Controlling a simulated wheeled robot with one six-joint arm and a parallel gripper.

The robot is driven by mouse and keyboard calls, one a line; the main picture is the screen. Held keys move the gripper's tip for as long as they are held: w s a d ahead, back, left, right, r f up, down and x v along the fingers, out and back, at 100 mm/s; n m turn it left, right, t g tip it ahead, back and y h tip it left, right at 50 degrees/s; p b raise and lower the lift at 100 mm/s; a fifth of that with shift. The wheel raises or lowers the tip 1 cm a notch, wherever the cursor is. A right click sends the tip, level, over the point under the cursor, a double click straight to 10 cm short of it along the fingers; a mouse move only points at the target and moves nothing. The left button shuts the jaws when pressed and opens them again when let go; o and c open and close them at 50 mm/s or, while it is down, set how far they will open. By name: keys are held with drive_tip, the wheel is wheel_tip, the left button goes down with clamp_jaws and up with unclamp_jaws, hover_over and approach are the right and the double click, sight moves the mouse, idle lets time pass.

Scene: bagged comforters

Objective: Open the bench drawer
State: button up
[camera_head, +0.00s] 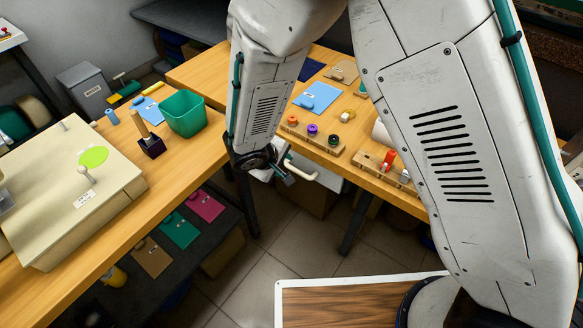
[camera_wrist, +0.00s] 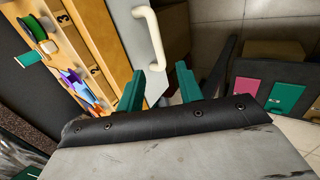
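The bench drawer has a pale grey front (camera_wrist: 128,35) with a cream-white bar handle (camera_wrist: 152,35). In the head view the handle (camera_head: 303,171) shows just below the bench edge, with part of the drawer front (camera_head: 328,179) beside it. My gripper (camera_wrist: 160,72) has two teal fingers spread apart, with nothing held between them. In the wrist view the handle's near end lies between and just beyond the fingertips; contact cannot be told. In the head view my gripper (camera_head: 284,176) is at the left of the handle, partly hidden by my arm.
The wooden bench top (camera_head: 375,187) carries peg boards, coloured rings and a blue card (camera_head: 317,97). A left bench holds a beige box (camera_head: 70,190) and a green bin (camera_head: 183,113). A low dark shelf (camera_head: 190,262) has coloured cards. Tiled floor lies between.

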sight(294, 169)
drive_tip(key=x, duration=0.7)
drive_tip(key=shift+d+f, duration=0.1)
drive_tip(key=shift+f, duration=0.05)
drive_tip(key=shift+c, duration=0.4)
clamp_jaws()
